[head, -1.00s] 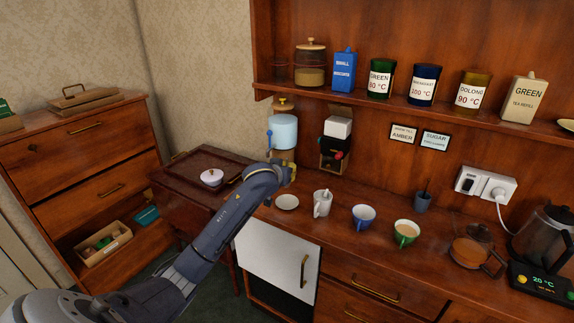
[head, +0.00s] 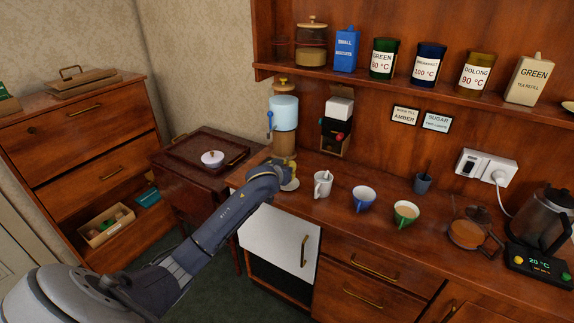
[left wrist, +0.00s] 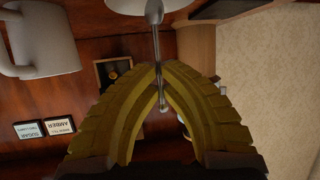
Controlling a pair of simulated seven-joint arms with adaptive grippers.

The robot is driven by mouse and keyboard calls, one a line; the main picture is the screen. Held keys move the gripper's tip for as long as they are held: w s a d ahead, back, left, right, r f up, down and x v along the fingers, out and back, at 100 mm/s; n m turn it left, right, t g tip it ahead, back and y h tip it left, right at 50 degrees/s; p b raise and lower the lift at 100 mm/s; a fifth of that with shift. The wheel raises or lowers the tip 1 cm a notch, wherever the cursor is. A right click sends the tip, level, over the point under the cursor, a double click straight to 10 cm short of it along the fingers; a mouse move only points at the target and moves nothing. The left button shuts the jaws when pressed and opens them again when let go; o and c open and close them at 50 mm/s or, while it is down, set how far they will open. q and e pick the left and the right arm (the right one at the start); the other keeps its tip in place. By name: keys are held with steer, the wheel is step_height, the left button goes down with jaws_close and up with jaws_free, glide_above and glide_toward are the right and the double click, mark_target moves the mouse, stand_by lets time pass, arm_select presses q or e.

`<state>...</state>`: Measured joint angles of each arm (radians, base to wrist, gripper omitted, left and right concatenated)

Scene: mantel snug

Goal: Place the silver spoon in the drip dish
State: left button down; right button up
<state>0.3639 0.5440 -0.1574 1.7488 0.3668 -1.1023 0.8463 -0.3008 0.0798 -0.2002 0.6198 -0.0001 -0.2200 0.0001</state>
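The silver spoon (left wrist: 156,40) is held between the yellow fingers of my left gripper (left wrist: 162,88), which is shut on its handle. The spoon points away from the gripper, toward the top of the left wrist view. Its far end overlaps a white dish (left wrist: 122,5) at the top edge there; I cannot tell whether they touch. In the head view my left gripper (head: 284,172) is at the small white drip dish (head: 291,185), on the counter's left end, and partly hides it. The spoon is not clear in the head view. My right gripper is not in view.
A tray (head: 185,148) with a lidded pot (head: 212,158) lies left.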

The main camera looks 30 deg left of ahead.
arm_select(q)
steer(key=c, duration=1.5)
jaws_free()
steer(key=shift+s, duration=0.1)
steer(key=shift+s+d, duration=0.35)
steer(key=shift+s, duration=1.15)
steer(key=shift+s+d, duration=0.4)
steer(key=shift+s, duration=1.05)
steer(key=shift+s+d, duration=0.35)
steer(key=shift+s, duration=1.15)
steer(key=shift+f, duration=0.1)
